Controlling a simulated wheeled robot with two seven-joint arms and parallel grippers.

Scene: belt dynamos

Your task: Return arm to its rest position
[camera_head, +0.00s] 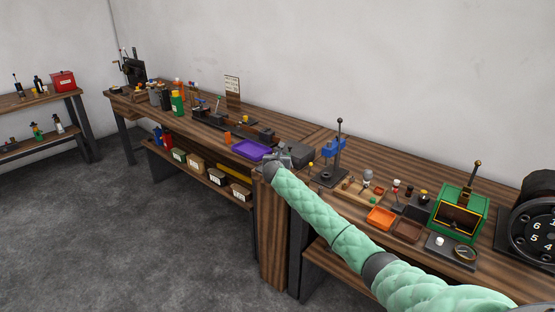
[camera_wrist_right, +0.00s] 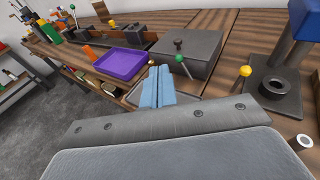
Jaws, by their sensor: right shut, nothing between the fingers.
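My right arm (camera_head: 324,222), in a padded green sleeve, comes in from the lower right and reaches over the workbench. Its gripper (camera_head: 285,158) is at the bench, just right of a purple tray (camera_head: 250,150). In the right wrist view the two light-blue fingers (camera_wrist_right: 158,88) lie together, shut with nothing between them. They point toward a dark grey box (camera_wrist_right: 178,62) with a green-knobbed lever. I cannot tell whether the fingers touch the surface below. My left gripper is not in view.
A blue-headed press (camera_head: 333,150) stands right of the gripper. Orange (camera_head: 381,217) and brown trays, a green machine (camera_head: 459,213) and a black numbered dial (camera_head: 538,232) line the bench farther right. Bottles and tools crowd its left part. The grey floor (camera_head: 130,235) at left is clear.

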